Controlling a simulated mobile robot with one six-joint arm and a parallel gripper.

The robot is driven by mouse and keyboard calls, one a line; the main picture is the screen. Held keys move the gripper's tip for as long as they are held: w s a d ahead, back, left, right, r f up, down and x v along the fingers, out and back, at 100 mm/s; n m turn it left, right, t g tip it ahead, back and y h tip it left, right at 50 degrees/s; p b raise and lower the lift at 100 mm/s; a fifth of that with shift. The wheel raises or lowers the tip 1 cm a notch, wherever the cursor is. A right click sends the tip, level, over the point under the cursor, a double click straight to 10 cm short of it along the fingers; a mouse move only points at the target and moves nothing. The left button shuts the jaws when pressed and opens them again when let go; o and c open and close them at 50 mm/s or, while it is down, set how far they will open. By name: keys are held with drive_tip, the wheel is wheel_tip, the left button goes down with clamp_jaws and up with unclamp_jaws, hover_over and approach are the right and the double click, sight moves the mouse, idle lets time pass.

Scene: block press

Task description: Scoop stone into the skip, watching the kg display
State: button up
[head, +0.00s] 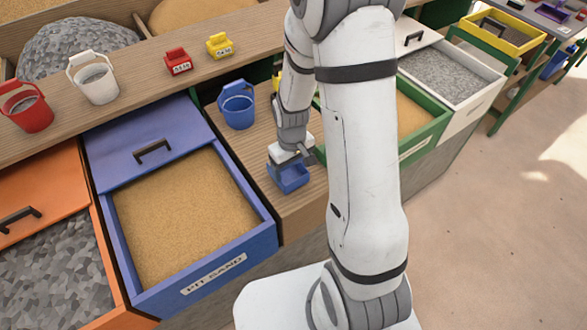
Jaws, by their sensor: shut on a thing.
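My gripper (291,158) is shut on a small blue open-topped box (290,179), which may be a scoop. It holds the box over or on the wooden counter, right of the blue drawer; I cannot tell whether they touch. The inside of the box is partly hidden. Grey stone lies in the orange drawer (55,275), in the white-framed drawer (445,75) and in a heap (75,45) at the back left. I cannot pick out the skip or a readable kg display for certain.
The blue drawer (255,243) marked PIT SAND is open, with sand inside. A blue bucket (238,107), white bucket (97,80) and red bucket (27,108) stand on the counter. A green drawer (428,135) is right of my arm.

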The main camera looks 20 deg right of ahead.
wheel_tip(320, 180, up, 11)
drive_tip(key=shift+r+p, duration=0.2)
drive_tip(key=shift+p, duration=0.65)
wheel_tip(320, 180, up, 2)
drive_tip(key=shift+r+p, duration=0.2)
drive_tip(key=shift+p, duration=0.6)
